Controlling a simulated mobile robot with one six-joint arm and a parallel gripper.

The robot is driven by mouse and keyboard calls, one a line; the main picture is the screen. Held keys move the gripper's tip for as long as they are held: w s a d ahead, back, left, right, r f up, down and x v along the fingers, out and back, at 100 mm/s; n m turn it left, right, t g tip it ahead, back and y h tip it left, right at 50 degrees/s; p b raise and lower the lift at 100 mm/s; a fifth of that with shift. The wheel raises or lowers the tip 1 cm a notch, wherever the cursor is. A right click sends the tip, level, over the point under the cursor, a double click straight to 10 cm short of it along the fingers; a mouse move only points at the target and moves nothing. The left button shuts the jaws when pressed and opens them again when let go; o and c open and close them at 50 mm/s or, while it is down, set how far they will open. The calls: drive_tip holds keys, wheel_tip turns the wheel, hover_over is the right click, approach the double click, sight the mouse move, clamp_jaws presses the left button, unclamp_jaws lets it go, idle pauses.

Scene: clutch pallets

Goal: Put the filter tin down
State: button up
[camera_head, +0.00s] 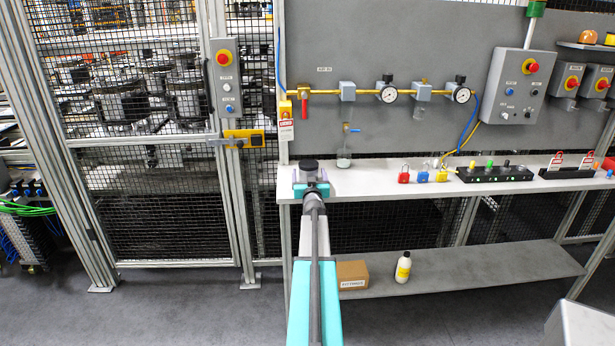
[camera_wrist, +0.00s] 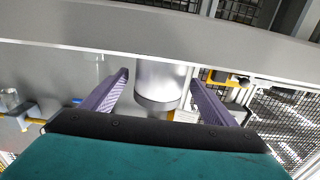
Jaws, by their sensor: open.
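The filter tin is a silver cylinder with a darker band at one end. In the wrist view the filter tin (camera_wrist: 162,82) is between the two purple fingers of my gripper (camera_wrist: 160,92), with a gap showing on each side. My gripper is open around it. In the head view my gripper (camera_head: 311,185) is at the left end of the grey bench (camera_head: 390,178), and the tin's dark top (camera_head: 308,165) shows just beyond it. The tin appears upright on the bench near its front edge; its base is hidden in the head view.
A small glass jar (camera_head: 344,160) stands behind and right of the tin. A yellow pipe with gauges (camera_head: 388,94) runs along the back wall. Mesh fencing (camera_head: 150,200) is left.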

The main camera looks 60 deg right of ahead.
drive_tip(key=b+v, duration=0.1)
drive_tip(key=v, duration=1)
drive_tip(key=shift+a, duration=0.15)
drive_tip(key=shift+s, duration=0.1)
idle(1.1)
